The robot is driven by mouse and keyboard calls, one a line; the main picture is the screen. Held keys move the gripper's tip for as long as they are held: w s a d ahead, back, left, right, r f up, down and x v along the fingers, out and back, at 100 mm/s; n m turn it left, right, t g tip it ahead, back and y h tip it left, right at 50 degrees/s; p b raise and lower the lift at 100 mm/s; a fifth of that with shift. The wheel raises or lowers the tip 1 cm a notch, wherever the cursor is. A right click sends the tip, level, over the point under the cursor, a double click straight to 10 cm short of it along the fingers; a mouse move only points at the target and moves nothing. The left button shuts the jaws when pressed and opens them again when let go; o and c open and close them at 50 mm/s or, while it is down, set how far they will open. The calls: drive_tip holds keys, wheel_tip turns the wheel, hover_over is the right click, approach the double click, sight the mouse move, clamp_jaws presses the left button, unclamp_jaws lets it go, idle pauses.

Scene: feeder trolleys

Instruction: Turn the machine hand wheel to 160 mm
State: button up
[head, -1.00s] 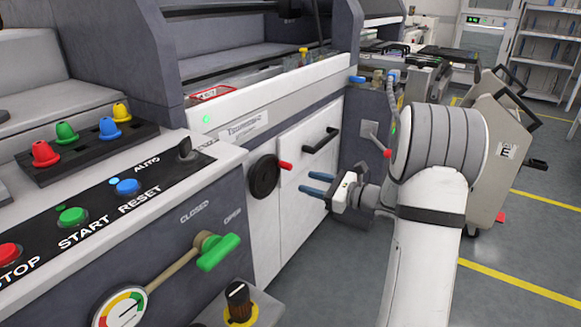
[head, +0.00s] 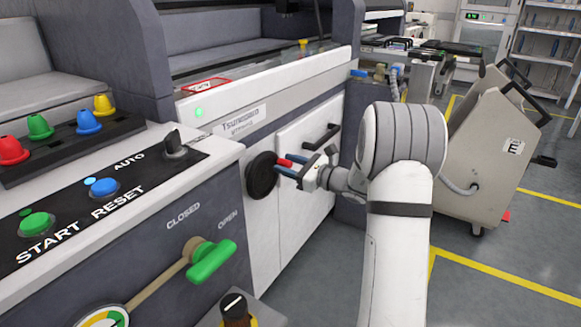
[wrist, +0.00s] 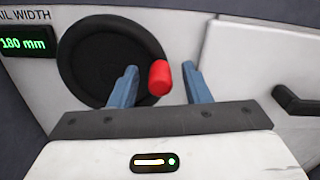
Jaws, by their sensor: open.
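The black hand wheel (head: 262,176) is on the white machine front and also fills the upper middle of the wrist view (wrist: 85,55). Its red handle (head: 284,162) sticks out at the wheel's right side. My gripper (head: 286,167) is open at the handle, with its blue fingers pointing at the wheel. In the wrist view the red handle (wrist: 160,77) lies between the two fingertips, with a gap on each side. The green display (wrist: 24,44) left of the wheel reads 180 mm, under a label partly cut off as "IL WIDTH".
A black door handle (head: 321,138) is right of the wheel, close to my gripper. A green-handled lever (head: 211,262) and a button panel (head: 103,200) stand in the left foreground. A grey trolley (head: 497,150) stands to the right on open floor.

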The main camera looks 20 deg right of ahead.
clamp_jaws()
idle(0.4)
